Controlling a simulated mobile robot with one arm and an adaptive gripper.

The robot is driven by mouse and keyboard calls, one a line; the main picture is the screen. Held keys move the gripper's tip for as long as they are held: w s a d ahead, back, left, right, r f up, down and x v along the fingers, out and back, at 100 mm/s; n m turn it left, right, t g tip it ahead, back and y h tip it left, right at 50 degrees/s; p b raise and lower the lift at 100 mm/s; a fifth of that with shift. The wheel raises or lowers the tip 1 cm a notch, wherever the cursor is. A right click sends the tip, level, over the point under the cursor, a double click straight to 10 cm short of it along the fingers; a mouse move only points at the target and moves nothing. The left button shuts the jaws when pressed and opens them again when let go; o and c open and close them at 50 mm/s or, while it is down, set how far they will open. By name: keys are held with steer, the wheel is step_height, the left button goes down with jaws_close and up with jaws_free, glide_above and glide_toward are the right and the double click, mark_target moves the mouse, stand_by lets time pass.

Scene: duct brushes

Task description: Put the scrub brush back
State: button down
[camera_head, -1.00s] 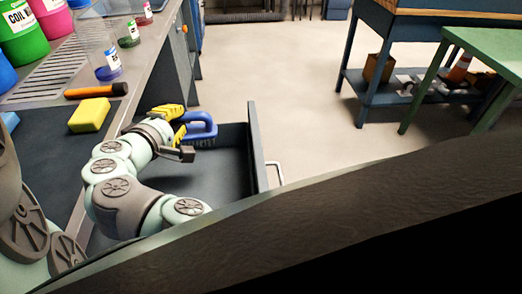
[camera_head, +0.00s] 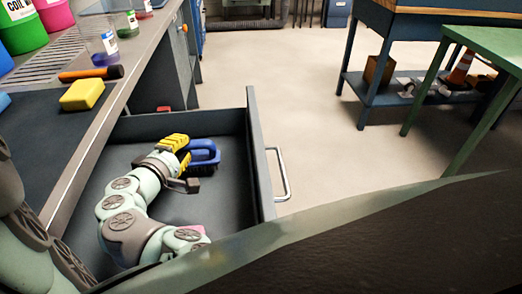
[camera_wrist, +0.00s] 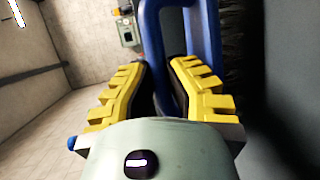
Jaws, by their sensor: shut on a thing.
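The scrub brush (camera_head: 204,154) has a blue looped handle and dark bristles. My gripper (camera_head: 182,152) is shut on its handle, with yellow fingers on both sides of it. In the head view the brush is inside the outline of the open drawer (camera_head: 262,160); I cannot tell whether its bristles touch the drawer floor. In the wrist view the blue handle (camera_wrist: 203,40) runs between the yellow fingers, and dark bristles (camera_wrist: 234,45) show to its right.
The drawer's front panel and metal handle (camera_head: 282,172) stick out to the right. A yellow sponge (camera_head: 82,95) and an orange-handled tool (camera_head: 90,74) lie on the counter. Open floor lies beyond the drawer.

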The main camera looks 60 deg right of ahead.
steer(key=shift+f, duration=0.3)
steer(key=shift+f, duration=0.1)
steer(key=shift+f, duration=0.15)
steer(key=c, duration=1.1)
jaws_free()
steer(key=shift+r, duration=0.25)
steer(key=shift+v, duration=3.75)
